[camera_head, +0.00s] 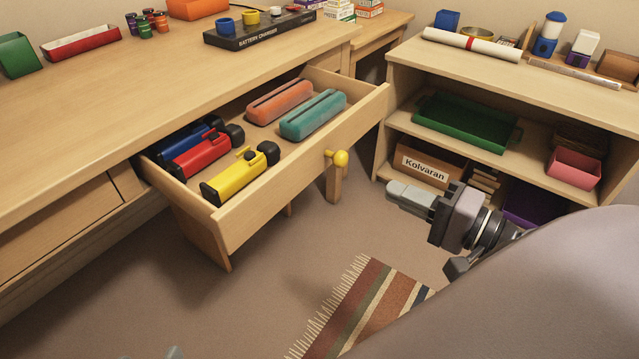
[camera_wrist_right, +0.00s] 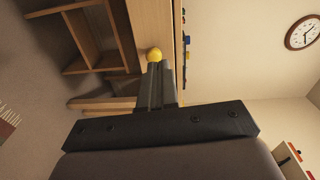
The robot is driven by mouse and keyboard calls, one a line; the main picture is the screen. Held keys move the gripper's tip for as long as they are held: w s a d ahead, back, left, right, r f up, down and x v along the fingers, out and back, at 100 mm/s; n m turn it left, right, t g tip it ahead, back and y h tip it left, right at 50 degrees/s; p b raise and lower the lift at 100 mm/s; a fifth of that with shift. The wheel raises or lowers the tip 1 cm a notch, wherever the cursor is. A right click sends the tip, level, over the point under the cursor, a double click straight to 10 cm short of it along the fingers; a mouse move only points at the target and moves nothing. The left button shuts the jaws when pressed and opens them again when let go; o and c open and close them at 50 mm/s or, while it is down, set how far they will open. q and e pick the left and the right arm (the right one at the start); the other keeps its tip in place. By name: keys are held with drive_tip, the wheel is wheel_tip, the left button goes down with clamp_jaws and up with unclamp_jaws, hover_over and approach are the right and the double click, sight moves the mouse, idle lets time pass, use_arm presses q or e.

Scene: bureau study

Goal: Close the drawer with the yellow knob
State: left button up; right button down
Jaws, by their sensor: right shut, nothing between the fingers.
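The drawer (camera_head: 305,173) of the wooden desk stands pulled out. Its round yellow knob (camera_head: 340,159) is on the front panel, towards the right end. My right gripper (camera_head: 398,193) is shut and empty, in front of the drawer front and to the right of the knob in the head view. In the right wrist view, the knob (camera_wrist_right: 154,54) shows just beyond the tips of my shut right gripper (camera_wrist_right: 154,68); I cannot tell whether they touch. A pale shape at the bottom edge of the head view may be part of my left gripper; its jaws cannot be made out.
The drawer holds staplers, including a yellow one (camera_head: 240,176), and two cases, one orange (camera_head: 280,102), one teal (camera_head: 313,115). A low shelf (camera_head: 500,75) with trays and a Kolvaran box (camera_head: 428,167) stands at right. A striped rug (camera_head: 375,305) lies on open floor.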

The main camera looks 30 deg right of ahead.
drive_tip(key=p, duration=0.5)
approach(312, 152)
drive_tip(key=shift+m+y, duration=0.3)
drive_tip(key=shift+m, duration=0.1)
drive_tip(key=x, duration=0.4)
drive_tip(key=shift+w+f, duration=0.1)
drive_tip(key=shift+w, duration=0.3)
use_arm(q)
drive_tip(key=shift+s+a+r+m+y+p, duration=0.1)
drive_tip(key=shift+s+a+m+y, duration=0.1)
drive_tip(key=shift+a+y, duration=0.35)
drive_tip(key=shift+s+a+r+m+y+p, duration=0.15)
drive_tip(key=shift+s+a+y, duration=0.1)
drive_tip(key=shift+a, duration=0.65)
drive_tip(key=shift+s+a+r+m+y+p, duration=0.15)
drive_tip(key=shift+a+y, duration=0.25)
drive_tip(key=shift+a, duration=0.3)
use_arm(e)
drive_tip(key=shift+x, duration=1.05)
use_arm(q)
drive_tip(key=shift+f, duration=0.15)
